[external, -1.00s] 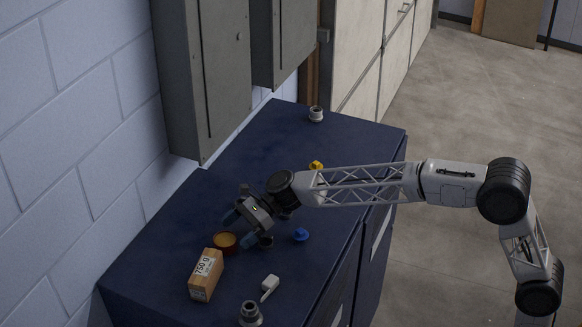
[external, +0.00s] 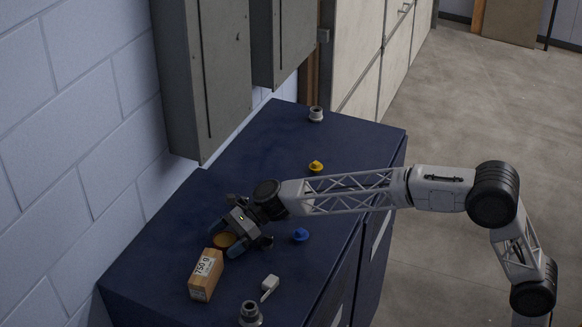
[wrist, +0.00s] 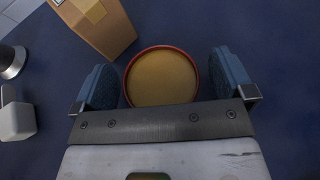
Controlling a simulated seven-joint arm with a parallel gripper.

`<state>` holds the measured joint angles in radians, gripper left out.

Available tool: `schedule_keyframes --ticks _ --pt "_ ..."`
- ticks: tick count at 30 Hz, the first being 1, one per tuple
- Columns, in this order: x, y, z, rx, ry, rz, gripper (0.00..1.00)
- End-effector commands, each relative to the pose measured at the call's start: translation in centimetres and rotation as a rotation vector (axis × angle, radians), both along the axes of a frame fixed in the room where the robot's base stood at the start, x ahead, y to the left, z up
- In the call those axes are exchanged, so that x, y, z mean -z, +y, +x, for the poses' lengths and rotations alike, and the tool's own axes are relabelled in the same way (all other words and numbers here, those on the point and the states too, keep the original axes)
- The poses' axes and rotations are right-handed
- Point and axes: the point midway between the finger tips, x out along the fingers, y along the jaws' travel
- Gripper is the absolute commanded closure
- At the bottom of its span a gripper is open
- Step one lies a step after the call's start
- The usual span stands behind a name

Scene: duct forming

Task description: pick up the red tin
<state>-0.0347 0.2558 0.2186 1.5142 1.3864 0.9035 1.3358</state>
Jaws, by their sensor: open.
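The red tin is a low round tin with a red rim and a tan top. It stands on the blue cabinet top (external: 165,255). In the wrist view the red tin (wrist: 161,77) lies between the two blue finger pads of my gripper (wrist: 165,88), with a small gap on each side. My gripper is open. In the external view my gripper (external: 224,238) is down around the red tin (external: 226,240), which is partly hidden by the fingers.
A cardboard box (external: 206,274) marked 750 g stands close beside the tin. A white object (external: 270,284), a grey fitting (external: 250,313), a blue knob (external: 301,235) and a yellow knob (external: 316,166) are nearby. Another fitting (external: 316,114) stands at the far end. Grey wall boxes (external: 205,80) overhang the back.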

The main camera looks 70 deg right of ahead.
Motion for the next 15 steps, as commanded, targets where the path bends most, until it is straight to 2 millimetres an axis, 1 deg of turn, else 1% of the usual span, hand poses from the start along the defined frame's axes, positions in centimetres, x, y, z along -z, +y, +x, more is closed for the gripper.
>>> schedule_keyframes --ticks 1,2,13,15 --pt "0.00 -0.01 0.00 0.000 0.000 0.000 0.00" --pt "0.00 -0.01 0.00 0.000 0.000 0.000 0.03" --pt "0.00 -0.01 0.00 0.000 0.000 0.000 0.60" --pt "-0.06 -0.01 0.00 0.000 0.000 0.000 0.60"
